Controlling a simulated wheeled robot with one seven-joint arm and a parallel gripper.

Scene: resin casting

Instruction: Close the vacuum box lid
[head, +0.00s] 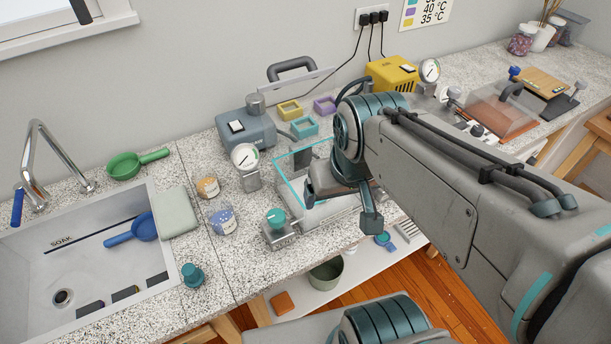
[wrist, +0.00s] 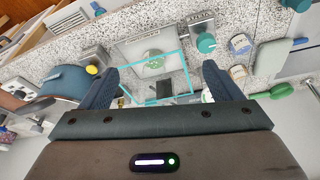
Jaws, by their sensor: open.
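The vacuum box (head: 318,215) is a low pale grey box on the speckled counter, partly hidden behind my gripper in the head view. Its clear lid (head: 292,170) has a teal edge and looks raised, though its exact angle is hard to tell. In the wrist view the teal-edged lid (wrist: 183,72) has a dark block (wrist: 164,90) at one edge, and a round green item shows in the box (wrist: 128,48). My gripper (head: 342,206) is open over the box. In the wrist view the lid lies between the open fingers (wrist: 160,72); I cannot tell whether they touch it.
A valve block with a teal knob (head: 276,216) stands left of the box, and a gauge (head: 245,157) behind it. A blue-grey pump (head: 247,130) and small coloured moulds (head: 304,127) are behind. Jars (head: 222,220) and a sink (head: 85,262) are at left.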

